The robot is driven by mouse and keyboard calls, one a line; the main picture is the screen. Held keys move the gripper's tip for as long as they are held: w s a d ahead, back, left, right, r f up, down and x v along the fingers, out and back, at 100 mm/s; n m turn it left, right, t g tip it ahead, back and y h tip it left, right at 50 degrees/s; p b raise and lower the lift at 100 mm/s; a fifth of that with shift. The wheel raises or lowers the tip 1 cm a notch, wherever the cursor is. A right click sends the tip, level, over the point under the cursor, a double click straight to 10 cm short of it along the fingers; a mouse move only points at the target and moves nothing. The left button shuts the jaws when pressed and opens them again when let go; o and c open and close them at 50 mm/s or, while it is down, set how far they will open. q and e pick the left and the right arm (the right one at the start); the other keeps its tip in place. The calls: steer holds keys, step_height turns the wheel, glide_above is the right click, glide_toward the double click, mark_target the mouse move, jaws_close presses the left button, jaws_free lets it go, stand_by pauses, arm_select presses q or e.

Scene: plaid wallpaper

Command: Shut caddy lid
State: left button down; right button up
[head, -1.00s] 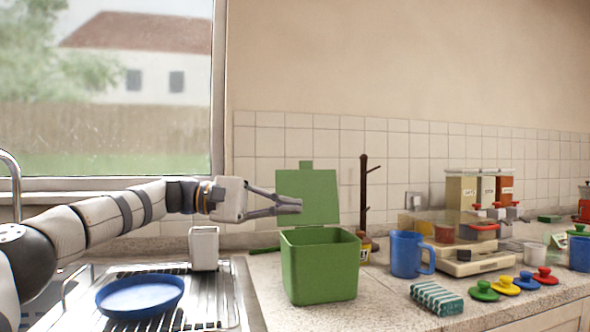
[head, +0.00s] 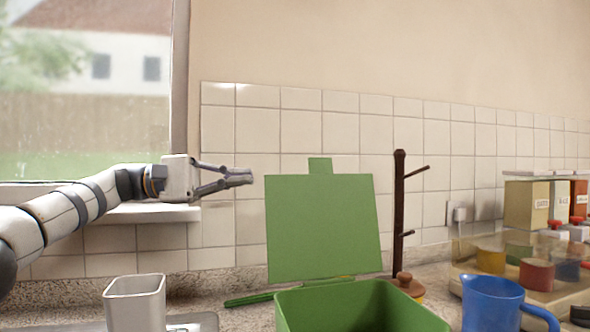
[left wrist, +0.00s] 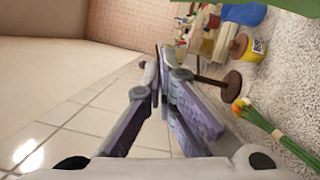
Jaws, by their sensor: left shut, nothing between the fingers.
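The green caddy (head: 345,308) stands on the counter, low in the head view, with its front cut off by the frame edge. Its flat green lid (head: 322,228) is open, standing upright at the back with a tab at the top. My left gripper (head: 250,178) is shut and empty, raised just left of the lid's upper left corner, with a small gap between them in the picture. Its closed fingers also show in the left wrist view (left wrist: 160,62). My right gripper is not in view.
A brown mug tree (head: 398,215) stands behind the caddy to the right. A blue jug (head: 492,302) stands right of the caddy. A white container (head: 135,303) stands at left. A green-stalked bunch (head: 250,299) lies behind the caddy. The tiled wall is behind.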

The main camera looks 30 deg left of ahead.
arm_select(q)
steer(key=w+d+r+p, duration=0.1)
steer(key=w+d, duration=0.1)
steer(key=d, duration=0.9)
steer(key=shift+d+r, duration=0.35)
steer(key=shift+r, duration=0.05)
